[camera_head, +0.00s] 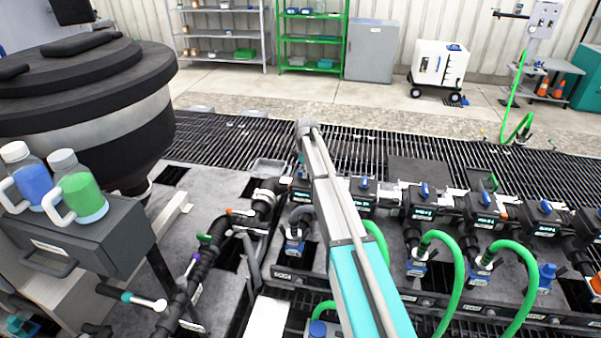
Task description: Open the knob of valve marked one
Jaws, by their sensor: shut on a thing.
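A row of black valve bodies with small blue knobs runs along the manifold, right of my arm. One blue knob (364,183) is just right of the arm, with others further right: a second knob (424,190), a third knob (486,198) and a fourth knob (545,207). Their labels are too small to read, so I cannot tell which valve is marked one. My arm reaches from the bottom middle up over the left part of the manifold and hides part of it. My gripper does not show; the arm covers the area behind it.
Green hoses (456,285) arch up in front of the manifold. Black pipework with coloured handles (190,268) lies left of the arm. A grey stand (95,240) holds blue and green bottles beside a large black tank (85,100). Open floor lies behind the grating.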

